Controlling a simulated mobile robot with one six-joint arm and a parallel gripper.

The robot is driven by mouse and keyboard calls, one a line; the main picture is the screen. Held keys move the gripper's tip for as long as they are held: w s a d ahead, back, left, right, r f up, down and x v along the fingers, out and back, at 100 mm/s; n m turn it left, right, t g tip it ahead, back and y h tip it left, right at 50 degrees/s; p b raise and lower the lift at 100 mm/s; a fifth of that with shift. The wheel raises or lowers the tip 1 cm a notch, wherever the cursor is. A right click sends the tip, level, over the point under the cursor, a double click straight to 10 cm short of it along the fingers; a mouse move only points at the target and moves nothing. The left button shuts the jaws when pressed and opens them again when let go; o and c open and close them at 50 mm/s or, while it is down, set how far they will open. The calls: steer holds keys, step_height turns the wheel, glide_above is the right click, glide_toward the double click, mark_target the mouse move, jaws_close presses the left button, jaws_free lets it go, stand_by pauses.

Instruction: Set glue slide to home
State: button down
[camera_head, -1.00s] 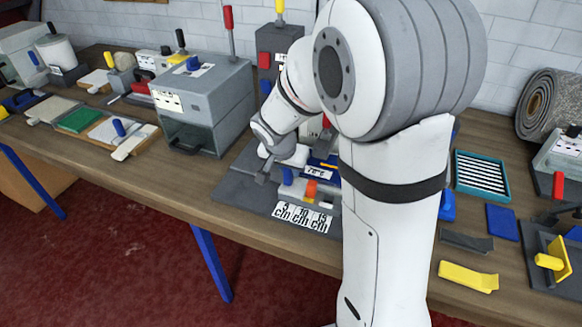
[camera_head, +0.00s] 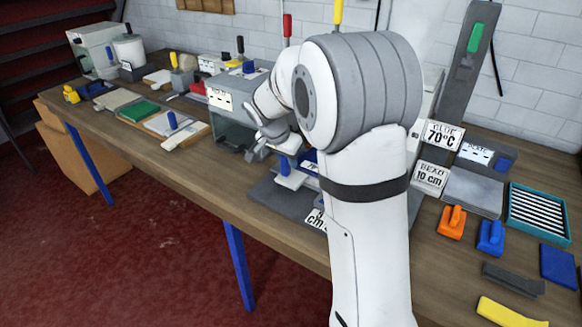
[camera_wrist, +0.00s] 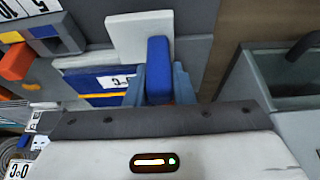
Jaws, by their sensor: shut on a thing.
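The likely glue slide is a light grey block with an upright blue handle (camera_head: 284,166) on the dark machine base (camera_head: 262,192) at mid-bench. My gripper (camera_head: 258,153) comes down at that handle in the head view. In the wrist view its blue-grey fingers (camera_wrist: 159,85) are closed on either side of the blue handle (camera_wrist: 158,60), with the light grey block (camera_wrist: 135,37) behind. A blue plate with a white label (camera_wrist: 117,82) lies beside it. An orange block (camera_wrist: 15,62) is at the left of the wrist view. My arm hides much of the machine in the head view.
A grey box machine (camera_head: 235,125) stands just left of my gripper. A "GLUE 70°C" sign (camera_head: 441,135) and a "BEAD 10 cm" sign (camera_head: 431,178) are right of my arm. Orange (camera_head: 451,222) and blue (camera_head: 490,238) handled blocks lie at the right. The front bench strip is clear.

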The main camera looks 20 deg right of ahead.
steer(key=shift+w+a+r, duration=0.15)
steer(key=shift+w+r, duration=0.1)
steer(key=c, duration=1.4)
jaws_free()
steer(key=shift+w+a+f, duration=0.1)
steer(key=shift+w+f, duration=0.05)
steer(key=shift+o, duration=0.8)
steer(key=v, duration=0.7)
steer(key=shift+s+r, duration=0.2)
steer(key=shift+r, duration=0.1)
steer(key=s+f+n+y, duration=0.1)
steer(key=s+n, duration=0.4)
steer(key=s, duration=0.9)
steer(key=s+f+n+y, duration=0.2)
steer(key=s+n, duration=0.2)
steer(key=s, duration=1)
steer(key=shift+s+a+f+n, duration=0.2)
steer(key=shift+f+n, duration=0.2)
